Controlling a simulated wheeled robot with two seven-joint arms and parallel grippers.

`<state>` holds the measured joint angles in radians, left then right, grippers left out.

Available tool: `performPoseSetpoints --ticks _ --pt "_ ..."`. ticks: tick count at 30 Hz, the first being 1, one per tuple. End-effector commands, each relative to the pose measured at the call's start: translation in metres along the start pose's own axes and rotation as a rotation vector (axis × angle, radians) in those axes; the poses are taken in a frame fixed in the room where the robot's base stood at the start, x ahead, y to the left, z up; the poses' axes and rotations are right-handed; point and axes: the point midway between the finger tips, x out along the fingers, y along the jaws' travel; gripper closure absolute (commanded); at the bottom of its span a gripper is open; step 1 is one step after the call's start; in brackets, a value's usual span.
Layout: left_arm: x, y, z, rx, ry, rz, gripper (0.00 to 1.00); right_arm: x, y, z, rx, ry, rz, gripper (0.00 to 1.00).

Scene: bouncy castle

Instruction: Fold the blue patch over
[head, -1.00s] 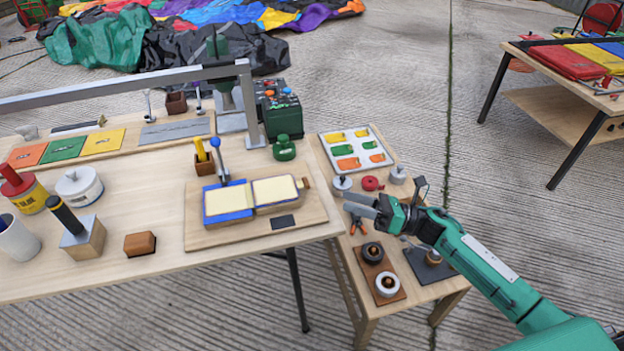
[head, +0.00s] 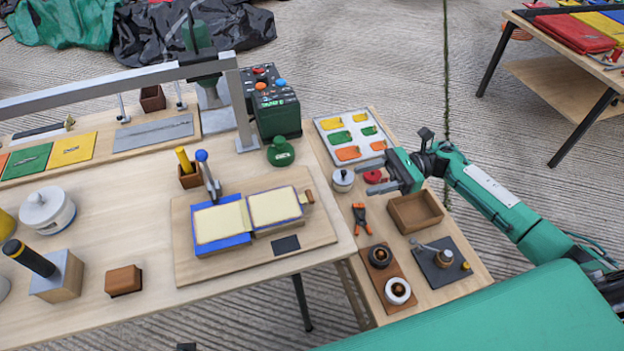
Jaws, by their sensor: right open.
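Blue material (head: 222,243) shows as a border along the front and left of a cream pad (head: 217,222) on a wooden board (head: 187,268). A second cream pad (head: 273,205) lies to its right with a thinner blue edge. Whether the blue is one patch beneath both pads I cannot tell. A blue-knobbed lever (head: 205,172) stands at the back of the left pad. My left gripper is not in view.
The side table carries a white tray (head: 326,127) of coloured patches, a red round item (head: 374,177), orange-handled pliers (head: 361,216) and a wooden tray (head: 393,219). A green bottle (head: 281,154) and a green control box (head: 278,113) stand behind the pads. A metal rail (head: 110,84) crosses the back.

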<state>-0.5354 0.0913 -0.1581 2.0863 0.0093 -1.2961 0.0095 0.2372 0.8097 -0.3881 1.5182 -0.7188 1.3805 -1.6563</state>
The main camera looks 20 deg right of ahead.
Motion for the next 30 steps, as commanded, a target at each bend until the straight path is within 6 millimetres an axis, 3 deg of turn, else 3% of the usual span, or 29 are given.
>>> performPoseSetpoints --ticks 18,24,30 --pt "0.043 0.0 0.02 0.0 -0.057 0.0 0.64 0.114 0.001 0.003 0.001 -0.004 0.001 0.49" --pt "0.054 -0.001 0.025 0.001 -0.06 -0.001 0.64 0.132 0.0 0.001 0.001 -0.002 0.0 0.49" --pt "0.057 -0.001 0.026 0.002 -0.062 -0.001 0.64 0.135 0.0 0.001 0.0 -0.002 0.0 0.49"
